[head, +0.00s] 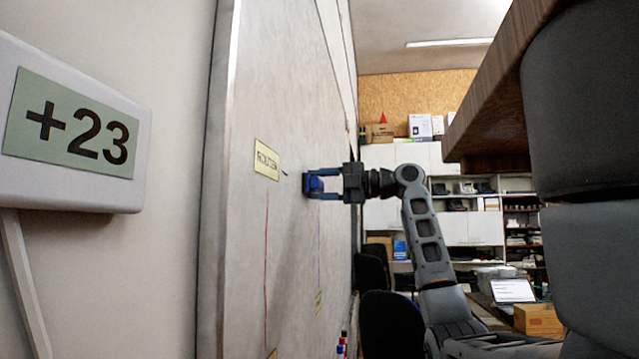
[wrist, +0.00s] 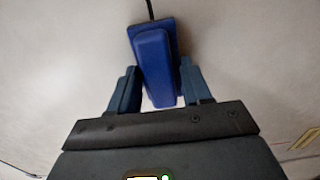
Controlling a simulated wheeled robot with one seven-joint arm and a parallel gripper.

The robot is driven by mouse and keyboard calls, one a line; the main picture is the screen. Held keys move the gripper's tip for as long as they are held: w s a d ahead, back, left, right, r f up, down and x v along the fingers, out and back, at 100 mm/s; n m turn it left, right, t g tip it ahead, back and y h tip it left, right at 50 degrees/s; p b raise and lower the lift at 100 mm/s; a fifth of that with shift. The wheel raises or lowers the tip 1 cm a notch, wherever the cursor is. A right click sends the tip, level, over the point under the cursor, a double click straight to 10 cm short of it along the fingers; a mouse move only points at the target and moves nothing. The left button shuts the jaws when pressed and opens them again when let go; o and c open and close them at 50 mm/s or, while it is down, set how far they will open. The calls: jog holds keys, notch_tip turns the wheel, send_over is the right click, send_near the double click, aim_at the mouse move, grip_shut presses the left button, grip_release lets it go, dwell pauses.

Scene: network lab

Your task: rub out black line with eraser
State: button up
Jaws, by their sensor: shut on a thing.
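My gripper (head: 325,184) is shut on the blue eraser (head: 313,184) and holds it at the whiteboard (head: 290,110). In the wrist view the eraser (wrist: 155,65) sits between the two fingers, its far end close to or against the board surface; I cannot tell if it touches. A short black line (wrist: 150,10) runs up from the eraser's far end in the wrist view. In the head view a small dark mark (head: 285,174) shows left of the eraser, near the yellow label. The eraser hides whatever part of the line lies behind it.
A yellow label (head: 266,160) is on the board, with a red line (head: 265,250) below it. Marker pens (head: 342,345) stand at the board's lower edge. A wall box marked +23 (head: 75,125) is at left. Dark chairs (head: 392,325) and a wooden-edged surface (head: 500,85) are at right.

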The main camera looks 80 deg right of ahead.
jog(key=shift+w+d+p, duration=0.2)
jog(key=shift+d+p, duration=0.15)
jog(key=shift+d, duration=0.85)
